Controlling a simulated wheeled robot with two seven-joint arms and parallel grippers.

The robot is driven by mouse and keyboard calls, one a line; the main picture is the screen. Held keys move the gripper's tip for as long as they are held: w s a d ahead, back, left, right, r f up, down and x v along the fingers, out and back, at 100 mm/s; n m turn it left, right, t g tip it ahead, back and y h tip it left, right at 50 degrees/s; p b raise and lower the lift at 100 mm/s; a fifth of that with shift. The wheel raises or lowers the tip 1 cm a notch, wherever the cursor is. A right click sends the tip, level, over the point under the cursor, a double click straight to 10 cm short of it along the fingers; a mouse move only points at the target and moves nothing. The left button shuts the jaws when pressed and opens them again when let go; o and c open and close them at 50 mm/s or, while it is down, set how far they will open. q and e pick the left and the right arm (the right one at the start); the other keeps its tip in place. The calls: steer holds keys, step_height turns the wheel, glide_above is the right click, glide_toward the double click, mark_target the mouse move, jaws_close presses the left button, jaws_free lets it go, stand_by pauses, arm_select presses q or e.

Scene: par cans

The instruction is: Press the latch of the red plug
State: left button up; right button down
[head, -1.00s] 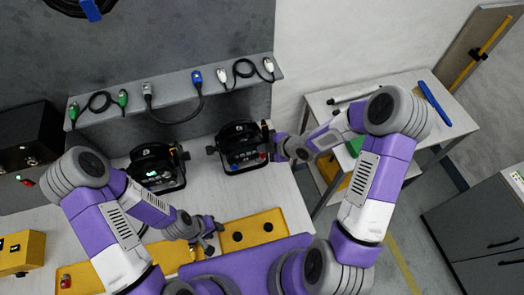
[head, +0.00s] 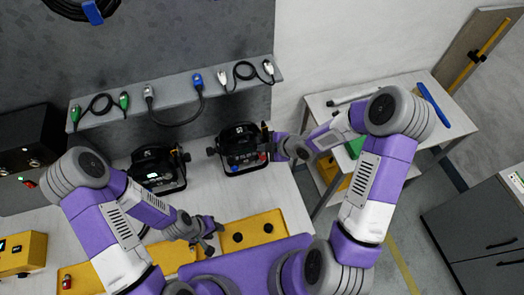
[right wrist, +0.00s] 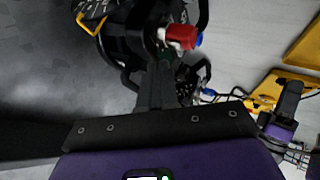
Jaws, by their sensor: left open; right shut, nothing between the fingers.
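A red plug (right wrist: 181,36) sits on the rear of a black par can in the right wrist view, beside a blue connector (right wrist: 199,40). In the head view this par can (head: 240,147) stands on the bench, with the red plug (head: 263,156) a small spot at its right side. My right gripper (head: 273,146) is close against that side. It is shut and empty; its dark fingers (right wrist: 158,88) point toward the plug in the wrist view. I cannot tell whether they touch it, and the latch is not clear. My left gripper (head: 212,232) is open and empty above the bench front.
A second par can (head: 158,168) stands to the left. A grey shelf (head: 175,91) behind holds several cables. A yellow tray (head: 255,231) lies at the bench front. A side table (head: 390,95) stands to the right.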

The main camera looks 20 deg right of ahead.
mark_target(264, 155)
step_height(264, 155, up, 5)
steer(key=p, duration=0.4)
arm_select(q)
step_height(264, 155, up, 4)
steer(key=shift+r, duration=0.1)
steer(key=shift+s, duration=0.1)
arm_select(e)
steer(key=shift+s+f, duration=0.1)
stand_by(0.3)
